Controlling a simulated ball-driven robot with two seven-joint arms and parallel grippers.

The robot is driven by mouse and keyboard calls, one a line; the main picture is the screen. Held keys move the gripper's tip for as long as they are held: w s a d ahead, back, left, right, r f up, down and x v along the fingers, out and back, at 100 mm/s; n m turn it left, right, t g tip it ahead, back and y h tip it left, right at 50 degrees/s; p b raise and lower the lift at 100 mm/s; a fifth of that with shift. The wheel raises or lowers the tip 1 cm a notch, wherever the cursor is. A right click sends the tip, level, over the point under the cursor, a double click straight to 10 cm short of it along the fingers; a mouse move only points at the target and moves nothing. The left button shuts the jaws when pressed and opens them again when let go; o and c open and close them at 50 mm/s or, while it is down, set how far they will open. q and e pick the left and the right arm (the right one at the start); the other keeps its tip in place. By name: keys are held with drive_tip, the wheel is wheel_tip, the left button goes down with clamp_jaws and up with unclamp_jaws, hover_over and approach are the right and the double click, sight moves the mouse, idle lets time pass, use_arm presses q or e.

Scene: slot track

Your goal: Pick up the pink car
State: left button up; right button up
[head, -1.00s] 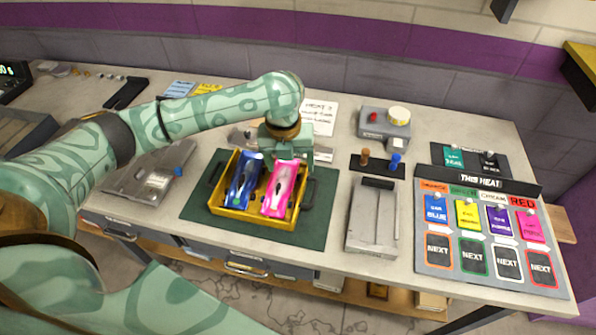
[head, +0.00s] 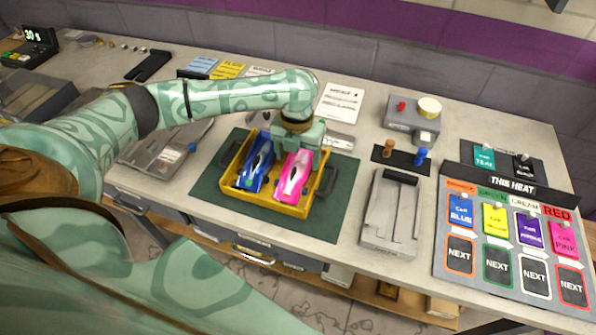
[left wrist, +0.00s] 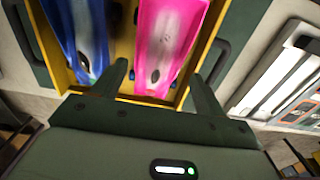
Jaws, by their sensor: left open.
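The pink car (head: 294,174) lies in the right part of a yellow tray (head: 283,209), beside the blue car (head: 256,165). My left gripper (head: 297,150) is over the far end of the pink car, pointing down. In the left wrist view my left gripper (left wrist: 163,82) is open, with one finger on each side of the line of the pink car (left wrist: 166,40). The left finger lies between the blue car (left wrist: 84,35) and the pink one. I cannot tell whether the fingers touch the car. My right gripper is not in view.
The tray with dark handles sits on a green mat (head: 210,189). To its right are a grey slotted block (head: 385,235), two pegs on a dark strip, and a heat board (head: 510,190). A grey box with a red button (head: 405,118) stands behind.

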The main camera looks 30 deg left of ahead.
sight(296, 166)
use_arm(q)
wheel_tip(296, 166, down, 4)
drive_tip(key=shift+a+f+b, duration=0.1)
drive_tip(key=shift+f+b, duration=0.1)
drive_tip(key=shift+b, duration=0.5)
drive_tip(key=shift+r, duration=0.1)
drive_tip(key=c, duration=0.9)
drive_tip(key=shift+o, duration=0.2)
drive_tip(key=shift+r, duration=0.1)
